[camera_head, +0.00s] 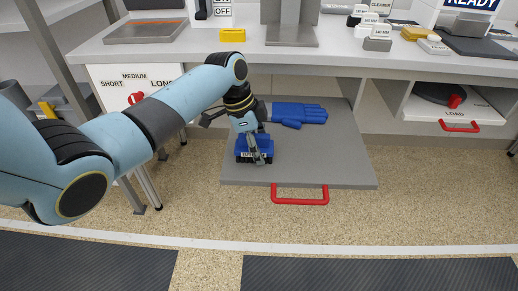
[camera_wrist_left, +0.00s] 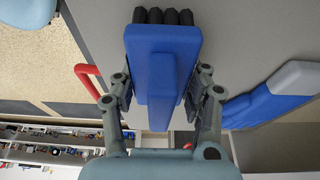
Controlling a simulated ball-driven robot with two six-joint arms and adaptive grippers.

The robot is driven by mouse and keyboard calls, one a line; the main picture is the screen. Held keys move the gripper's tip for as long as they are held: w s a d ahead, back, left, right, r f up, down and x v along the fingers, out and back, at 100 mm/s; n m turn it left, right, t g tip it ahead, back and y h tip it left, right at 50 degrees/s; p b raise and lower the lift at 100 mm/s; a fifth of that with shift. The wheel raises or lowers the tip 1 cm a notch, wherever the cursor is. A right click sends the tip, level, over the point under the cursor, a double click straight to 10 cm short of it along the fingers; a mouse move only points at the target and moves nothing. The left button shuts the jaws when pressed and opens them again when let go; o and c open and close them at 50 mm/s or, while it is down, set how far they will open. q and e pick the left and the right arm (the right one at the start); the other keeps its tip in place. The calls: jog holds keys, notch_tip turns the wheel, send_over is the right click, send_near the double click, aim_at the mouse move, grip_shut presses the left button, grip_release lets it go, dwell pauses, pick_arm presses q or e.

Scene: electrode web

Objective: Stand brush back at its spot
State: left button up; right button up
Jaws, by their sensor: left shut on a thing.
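The brush (camera_head: 254,148) has a blue body and dark bristles. It is on or just above the grey pulled-out board (camera_head: 330,165), toward its left side; I cannot tell whether it touches. My left gripper (camera_head: 257,158) is shut on the brush from above. In the left wrist view the brush (camera_wrist_left: 162,60) fills the space between the fingers of my left gripper (camera_wrist_left: 160,105), with its dark bristles (camera_wrist_left: 163,16) at the far end. My right gripper is not in view.
A blue glove (camera_head: 300,113) lies on the board behind the brush. A red handle (camera_head: 300,200) is on the board's front edge. An open drawer marked LOAD (camera_head: 455,114) is at the right. A bench (camera_head: 340,60) stands above, with a yellow block (camera_head: 232,34) on it.

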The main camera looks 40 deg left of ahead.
pick_arm(q)
jog(key=o, duration=0.6)
jog(key=shift+f, duration=0.1)
jog(key=o, duration=0.5)
jog(key=p+v, duration=0.3)
jog(key=v, duration=0.9)
